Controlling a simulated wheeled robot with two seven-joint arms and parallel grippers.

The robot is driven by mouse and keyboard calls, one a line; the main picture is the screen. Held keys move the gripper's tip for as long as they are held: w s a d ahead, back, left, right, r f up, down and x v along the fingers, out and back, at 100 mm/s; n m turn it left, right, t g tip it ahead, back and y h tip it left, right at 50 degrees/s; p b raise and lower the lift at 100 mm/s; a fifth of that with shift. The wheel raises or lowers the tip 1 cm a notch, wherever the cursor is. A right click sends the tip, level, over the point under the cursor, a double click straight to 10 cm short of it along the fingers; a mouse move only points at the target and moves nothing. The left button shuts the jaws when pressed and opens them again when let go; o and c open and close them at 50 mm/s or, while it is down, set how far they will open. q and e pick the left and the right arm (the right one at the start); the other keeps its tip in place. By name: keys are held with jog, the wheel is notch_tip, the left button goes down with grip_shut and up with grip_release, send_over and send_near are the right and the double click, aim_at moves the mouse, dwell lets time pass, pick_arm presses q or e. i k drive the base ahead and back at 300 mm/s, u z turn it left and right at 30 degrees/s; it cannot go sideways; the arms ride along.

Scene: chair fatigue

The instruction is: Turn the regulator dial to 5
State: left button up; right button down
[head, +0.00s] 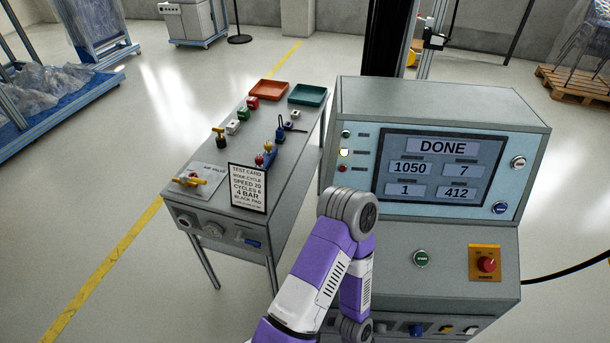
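Several round fittings sit on the front face of the grey bench at the left. One is a larger round knob or gauge (213,230), with a smaller round fitting (186,219) to its left. I cannot tell which is the regulator dial, and no dial setting is readable. A purple and white arm of mine rises from the bottom middle, bends at a grey joint, and goes back down in front of the console. Neither gripper shows.
The bench (285,178) holds a test card (248,188) reading 4 BAR, a yellow-handled valve (190,180), small coloured blocks, a red tray (268,91) and a green tray (307,95). The console (445,110) shows DONE and has a red emergency knob (487,264).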

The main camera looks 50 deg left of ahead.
aim_at(186, 221)
jog(key=u, duration=2.1)
jog(key=k, duration=0.3)
jog(key=u, duration=1.4)
jog(key=i, duration=1.3)
jog(key=z, duration=0.65)
